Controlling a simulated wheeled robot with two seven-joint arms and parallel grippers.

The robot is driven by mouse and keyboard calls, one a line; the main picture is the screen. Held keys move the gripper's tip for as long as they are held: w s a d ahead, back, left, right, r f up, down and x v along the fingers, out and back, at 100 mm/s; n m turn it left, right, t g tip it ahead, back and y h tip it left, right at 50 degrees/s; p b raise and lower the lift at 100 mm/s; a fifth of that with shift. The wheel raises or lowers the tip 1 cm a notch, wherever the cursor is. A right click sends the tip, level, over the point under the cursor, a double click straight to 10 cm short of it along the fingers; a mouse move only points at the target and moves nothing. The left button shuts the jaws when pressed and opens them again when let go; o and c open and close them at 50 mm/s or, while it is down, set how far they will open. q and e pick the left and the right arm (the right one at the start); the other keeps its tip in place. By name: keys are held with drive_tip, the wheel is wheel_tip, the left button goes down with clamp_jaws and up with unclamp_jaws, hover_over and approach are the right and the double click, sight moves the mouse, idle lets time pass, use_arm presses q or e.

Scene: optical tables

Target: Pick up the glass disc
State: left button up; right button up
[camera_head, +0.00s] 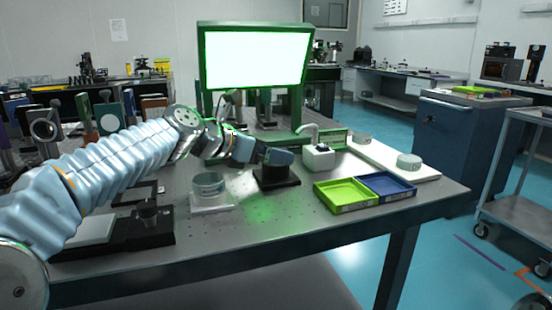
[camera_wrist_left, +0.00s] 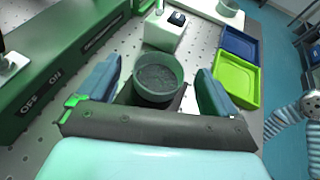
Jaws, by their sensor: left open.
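A round glass disc (camera_wrist_left: 158,72), see-through with a teal rim and a dark grainy look inside, sits at a black holder (camera_wrist_left: 128,94) in the left wrist view. My left gripper (camera_wrist_left: 158,90) is open, with one finger on each side of the disc and visible gaps on both sides. In the head view my left gripper (camera_head: 277,157) is just above the black holder (camera_head: 278,179) and hides most of the disc there. Whether the fingers are level with the disc is hard to tell. My right gripper is not in view.
Another glass disc (camera_head: 209,184) sits on a clear stand left of the holder. A white box with a spout (camera_head: 318,157), a green tray (camera_head: 342,196) and a blue tray (camera_head: 386,186) stand to the right. A lit green-framed screen (camera_head: 256,58) rises behind.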

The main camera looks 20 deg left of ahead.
use_arm(q)
drive_tip(key=shift+x, duration=1.2)
drive_tip(key=c, duration=1)
drive_tip(key=shift+r, duration=0.1)
drive_tip(key=shift+c, duration=0.8)
drive_tip(key=shift+r, duration=0.1)
